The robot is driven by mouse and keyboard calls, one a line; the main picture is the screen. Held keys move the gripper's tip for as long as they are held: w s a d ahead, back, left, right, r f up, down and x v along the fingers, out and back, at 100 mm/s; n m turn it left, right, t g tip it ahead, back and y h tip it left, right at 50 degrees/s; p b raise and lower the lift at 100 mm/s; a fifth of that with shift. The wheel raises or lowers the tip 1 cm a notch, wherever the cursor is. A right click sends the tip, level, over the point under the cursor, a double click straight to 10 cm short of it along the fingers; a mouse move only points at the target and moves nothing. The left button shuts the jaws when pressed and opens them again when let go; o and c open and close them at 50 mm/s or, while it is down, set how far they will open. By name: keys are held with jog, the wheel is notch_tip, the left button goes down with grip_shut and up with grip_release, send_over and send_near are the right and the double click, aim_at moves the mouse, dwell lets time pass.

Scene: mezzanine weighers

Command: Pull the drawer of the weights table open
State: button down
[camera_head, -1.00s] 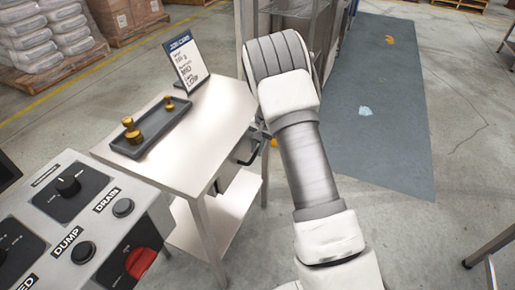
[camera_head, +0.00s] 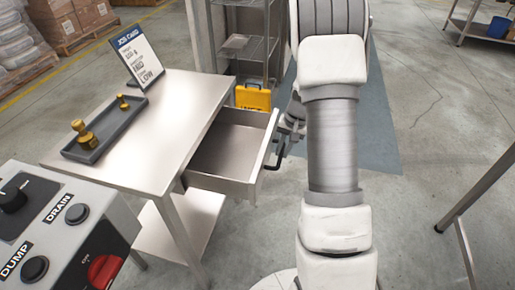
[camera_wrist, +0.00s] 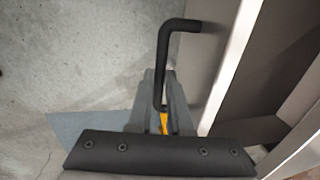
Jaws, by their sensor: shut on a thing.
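The weights table (camera_head: 165,110) is a pale steel table left of the middle in the head view. Its drawer (camera_head: 232,155) is pulled out to the right and stands open, and the part of it in view looks empty. The black bar handle (camera_head: 278,155) is on the drawer's front; in the wrist view the handle (camera_wrist: 163,62) runs down between my grey fingers. My gripper (camera_wrist: 163,105) is shut on the handle. In the head view my gripper (camera_head: 288,135) is at the drawer front, partly hidden by my arm.
A dark tray (camera_head: 105,130) with brass weights and a job card (camera_head: 138,55) stand on the tabletop. A control panel (camera_head: 60,235) is at the lower left. A yellow case (camera_head: 253,98) sits behind the drawer by a wire rack (camera_head: 245,45). A metal frame (camera_head: 480,190) stands at the right.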

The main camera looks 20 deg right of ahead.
jog(key=s+d, duration=0.3)
jog(key=d, duration=0.2)
jog(key=shift+s+b, duration=0.25)
jog(key=shift+b, duration=0.15)
jog(key=c, duration=0.8)
grip_release()
jog(key=shift+c, duration=0.2)
jog(key=shift+a, duration=0.1)
notch_tip(320, 180, up, 17)
jog(key=s+d+p, duration=0.2)
jog(key=p, duration=0.1)
jog(key=shift+d+p, duration=0.4)
